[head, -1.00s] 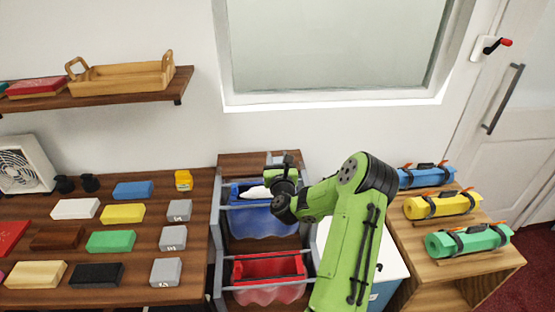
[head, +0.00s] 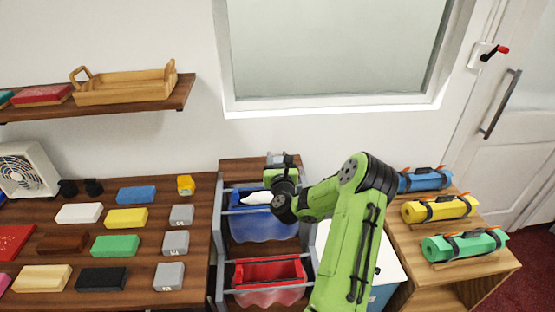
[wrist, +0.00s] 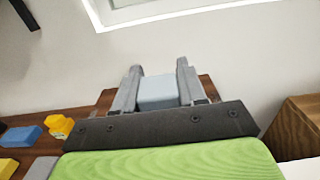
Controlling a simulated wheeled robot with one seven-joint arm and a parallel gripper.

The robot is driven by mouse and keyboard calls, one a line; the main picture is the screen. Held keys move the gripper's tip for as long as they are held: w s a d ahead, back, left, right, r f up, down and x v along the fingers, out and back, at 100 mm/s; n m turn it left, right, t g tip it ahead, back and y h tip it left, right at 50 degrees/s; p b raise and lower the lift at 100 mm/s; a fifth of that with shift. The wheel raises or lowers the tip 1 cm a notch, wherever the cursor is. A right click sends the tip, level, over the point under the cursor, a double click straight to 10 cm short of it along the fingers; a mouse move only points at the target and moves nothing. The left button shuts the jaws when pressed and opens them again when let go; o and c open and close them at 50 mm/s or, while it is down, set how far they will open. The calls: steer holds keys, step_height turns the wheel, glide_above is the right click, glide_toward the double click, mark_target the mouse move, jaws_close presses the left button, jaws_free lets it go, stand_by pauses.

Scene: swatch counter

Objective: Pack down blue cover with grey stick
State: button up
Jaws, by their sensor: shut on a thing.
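A blue cover (head: 262,228) hangs as a translucent liner in the upper grey frame at the centre of the head view. A white object (head: 256,198) lies at its top, partly behind my gripper (head: 281,158). My gripper is at the back right of this frame, near the wall. In the wrist view its grey fingers are closed on a pale blue-grey piece (wrist: 157,93), which seems to be the grey stick. Only a short block of it shows; its length and far end are hidden. I cannot tell whether it touches anything.
A red liner (head: 268,272) hangs in the lower frame. On the left table stand coloured blocks, grey blocks (head: 175,242) and a yellow bottle (head: 185,184). Rolled mats (head: 440,208) lie on the right stand. A wall shelf (head: 150,105) holds a wooden tray. The window is behind.

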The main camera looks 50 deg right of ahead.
step_height(320, 180, up, 8)
steer(key=p, duration=0.7)
steer(key=shift+f, duration=0.2)
